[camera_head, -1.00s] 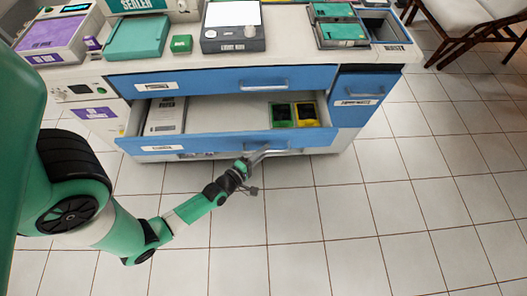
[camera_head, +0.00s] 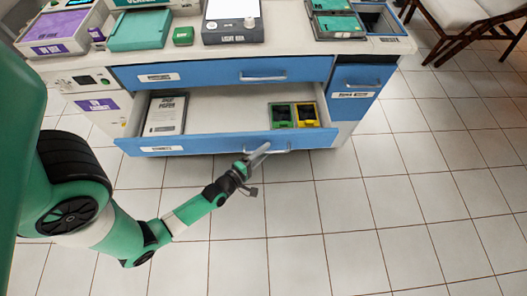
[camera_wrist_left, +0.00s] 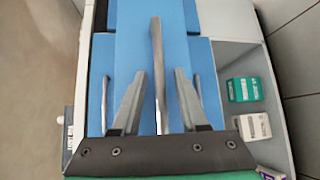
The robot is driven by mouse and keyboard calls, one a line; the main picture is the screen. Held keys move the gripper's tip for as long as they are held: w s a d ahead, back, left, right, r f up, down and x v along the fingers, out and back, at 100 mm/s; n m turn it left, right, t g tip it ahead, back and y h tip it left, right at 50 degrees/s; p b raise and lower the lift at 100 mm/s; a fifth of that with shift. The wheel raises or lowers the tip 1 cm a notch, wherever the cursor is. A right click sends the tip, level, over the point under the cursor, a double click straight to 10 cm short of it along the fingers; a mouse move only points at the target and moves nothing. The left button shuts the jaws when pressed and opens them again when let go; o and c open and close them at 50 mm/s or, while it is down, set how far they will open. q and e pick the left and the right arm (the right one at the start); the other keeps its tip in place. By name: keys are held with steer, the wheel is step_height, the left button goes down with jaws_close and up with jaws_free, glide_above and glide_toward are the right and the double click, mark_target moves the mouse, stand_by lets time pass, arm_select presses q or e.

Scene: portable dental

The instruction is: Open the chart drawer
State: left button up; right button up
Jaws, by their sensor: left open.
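The wide lower blue drawer (camera_head: 205,145) is pulled well out of the cabinet. Its label is too small to read surely. A white labelled booklet (camera_head: 166,115) lies inside at the left, with a green box (camera_head: 282,115) and a yellow box (camera_head: 306,114) at the right. The drawer's bar handle (camera_head: 291,149) is on its front. My left gripper (camera_head: 258,155) is at the handle's left part. In the left wrist view its open fingers (camera_wrist_left: 158,108) stand either side of a grey handle bar (camera_wrist_left: 156,50), with gaps visible. My right gripper is not in view.
The upper blue drawer (camera_head: 215,73) and the right blue drawer (camera_head: 354,84) are shut. The counter above holds a teal box (camera_head: 140,30), a grey device (camera_head: 231,38) and a tray (camera_head: 333,22). The tiled floor (camera_head: 400,215) in front is clear; a chair (camera_head: 470,20) stands at upper right.

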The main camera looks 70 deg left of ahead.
arm_select(q)
steer(key=p+v, duration=0.4)
steer(key=v, duration=0.7)
steer(key=shift+s+d+p, duration=0.15)
steer(key=shift+s+p, duration=0.15)
